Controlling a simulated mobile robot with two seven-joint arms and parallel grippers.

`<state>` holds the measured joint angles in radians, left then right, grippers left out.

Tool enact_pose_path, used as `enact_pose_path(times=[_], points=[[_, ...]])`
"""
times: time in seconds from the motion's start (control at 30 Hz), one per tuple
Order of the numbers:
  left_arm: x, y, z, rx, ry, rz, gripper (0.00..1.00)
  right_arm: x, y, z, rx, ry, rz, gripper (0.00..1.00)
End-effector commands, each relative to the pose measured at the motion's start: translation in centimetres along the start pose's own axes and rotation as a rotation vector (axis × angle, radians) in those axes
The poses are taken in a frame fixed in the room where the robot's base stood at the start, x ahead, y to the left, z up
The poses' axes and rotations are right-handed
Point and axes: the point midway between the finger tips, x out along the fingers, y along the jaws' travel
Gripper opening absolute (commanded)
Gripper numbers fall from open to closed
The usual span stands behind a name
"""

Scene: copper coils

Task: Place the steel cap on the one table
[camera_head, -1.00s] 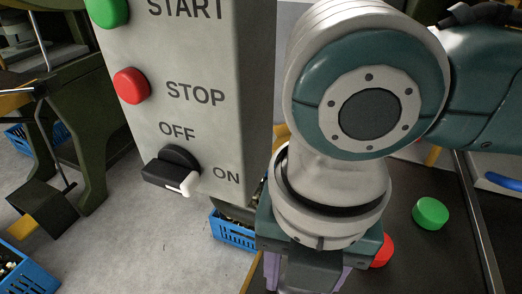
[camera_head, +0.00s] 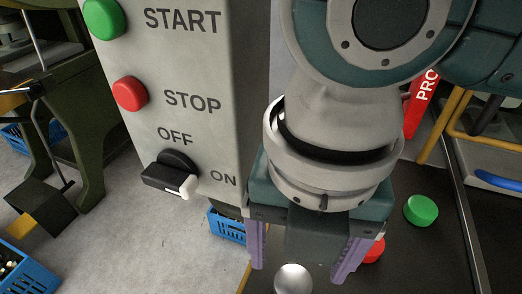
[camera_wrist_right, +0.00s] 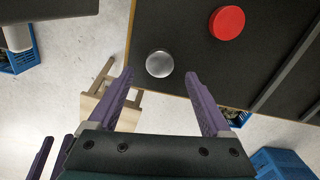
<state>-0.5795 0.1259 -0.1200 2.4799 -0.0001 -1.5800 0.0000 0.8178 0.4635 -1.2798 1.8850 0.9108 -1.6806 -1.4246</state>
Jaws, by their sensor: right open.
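The steel cap (camera_head: 293,279) is a shiny round disc at the bottom edge of the head view. In the right wrist view the steel cap (camera_wrist_right: 159,64) lies on a dark table top (camera_wrist_right: 180,25), close to its wooden edge. My right gripper (camera_head: 297,271) is open with purple fingers, and the cap shows between and just beyond its fingertips in the wrist view (camera_wrist_right: 159,74). The cap is not gripped. Purple fingers at the lower left of the wrist view look like my left gripper (camera_wrist_right: 45,150); their opening is unclear.
A red button cap (camera_wrist_right: 227,22) and a green one (camera_head: 421,210) lie on the dark top. A grey control box (camera_head: 190,100) with START, STOP and a rotary switch stands at left. A wooden stool (camera_wrist_right: 98,103) and blue crates (camera_head: 227,226) are on the floor.

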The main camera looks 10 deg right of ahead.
Motion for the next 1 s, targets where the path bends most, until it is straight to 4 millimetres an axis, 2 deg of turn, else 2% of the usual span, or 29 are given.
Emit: enact_pose_path(times=[0.03,0.1,0.3,0.47,0.57,0.67,0.8,0.9,0.97,1.0], points=[[-0.9,0.0,-0.3,0.0,0.0,0.0,0.5,-1.8,0.1,0.1,-0.001,-0.003,0.003,0.83],[-1.4,-0.1,-0.5,0.0,0.0,0.0,0.5,-3.4,0.1,0.1,0.0,-0.003,0.003,0.83],[-2.4,0.0,-0.8,-0.002,0.0,0.002,0.5,-6.7,0.1,0.1,0.001,-0.001,0.002,0.83],[-2.6,0.1,-0.9,-0.007,0.001,0.006,0.5,-7.6,0.3,-0.3,0.017,0.007,0.014,0.83],[-2.6,0.1,-0.9,-0.009,0.001,0.008,0.5,-7.3,1.4,-1.7,0.106,0.038,0.077,0.83],[-2.6,0.2,-0.9,-0.011,0.002,0.009,0.5,-6.8,3.2,-3.7,0.317,0.102,0.196,0.83],[-2.6,0.2,-0.9,-0.01,0.001,0.008,0.5,-6.6,4.8,-5.0,0.803,0.225,0.359,0.83],[-2.6,0.2,-0.8,-0.01,0.001,0.008,0.5,-5.9,3.7,-4.5,1.214,0.296,0.422,0.83],[-2.6,0.2,-0.8,-0.009,0.001,0.008,0.5,-5.2,2.0,-3.8,1.472,0.315,0.437,0.83],[-2.6,0.1,-0.8,-0.009,0.001,0.007,0.5,-4.5,0.5,-3.4,1.638,0.316,0.44,0.83]])
